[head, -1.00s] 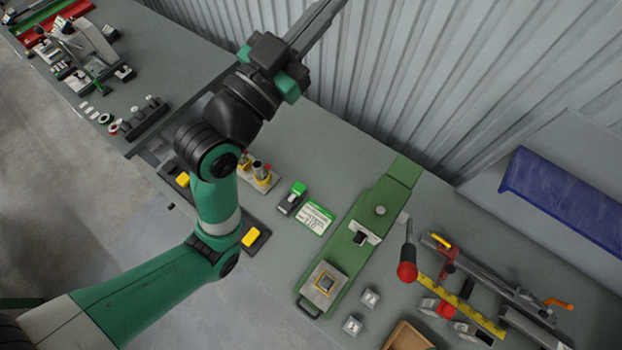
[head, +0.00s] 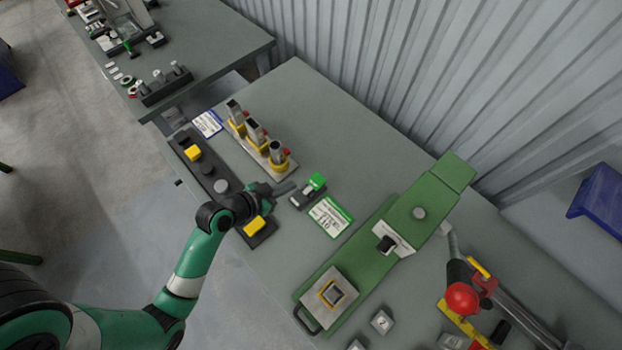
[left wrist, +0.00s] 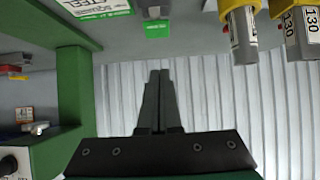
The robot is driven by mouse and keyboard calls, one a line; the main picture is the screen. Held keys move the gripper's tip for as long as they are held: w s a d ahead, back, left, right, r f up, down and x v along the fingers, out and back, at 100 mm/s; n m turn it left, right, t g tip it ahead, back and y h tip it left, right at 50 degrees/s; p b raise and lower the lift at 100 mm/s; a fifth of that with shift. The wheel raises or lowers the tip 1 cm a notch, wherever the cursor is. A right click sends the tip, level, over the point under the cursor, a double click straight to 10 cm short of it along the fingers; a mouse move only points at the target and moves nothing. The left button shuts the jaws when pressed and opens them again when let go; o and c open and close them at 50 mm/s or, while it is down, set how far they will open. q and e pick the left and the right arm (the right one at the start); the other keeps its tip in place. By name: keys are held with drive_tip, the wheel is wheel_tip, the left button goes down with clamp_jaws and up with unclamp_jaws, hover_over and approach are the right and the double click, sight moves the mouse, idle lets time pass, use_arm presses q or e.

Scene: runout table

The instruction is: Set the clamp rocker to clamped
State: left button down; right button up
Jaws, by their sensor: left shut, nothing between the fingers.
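A small dark box with a bright green top part (head: 310,190) lies on the table in the head view. It looks like the clamp rocker, but no marking on it can be read. In the left wrist view its green part (left wrist: 157,29) shows at the top centre. My left gripper (head: 289,187) is shut and empty, its fingertips close to the left of the dark box. Whether they touch it cannot be told. The shut fingers also show in the left wrist view (left wrist: 160,85). My right gripper is not in view.
A green-edged card (head: 330,216) lies beside the box. Yellow-based holders (head: 256,137) stand behind my gripper. A dark panel (head: 222,187) with yellow buttons lies at the table edge. A green fixture (head: 376,252) and a red-balled lever (head: 462,298) stand to the right.

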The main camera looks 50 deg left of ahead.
use_arm(q)
drive_tip(key=b, duration=0.2)
approach(318, 177)
drive_tip(key=w, duration=0.1)
drive_tip(key=w+r, duration=0.1)
drive_tip(key=w, duration=0.1)
drive_tip(key=shift+w, duration=0.3)
drive_tip(key=f, duration=0.2)
drive_tip(key=w+f+b, duration=0.1)
drive_tip(key=f, duration=0.1)
drive_tip(key=shift+w+f, duration=0.1)
drive_tip(key=shift+w, duration=0.05)
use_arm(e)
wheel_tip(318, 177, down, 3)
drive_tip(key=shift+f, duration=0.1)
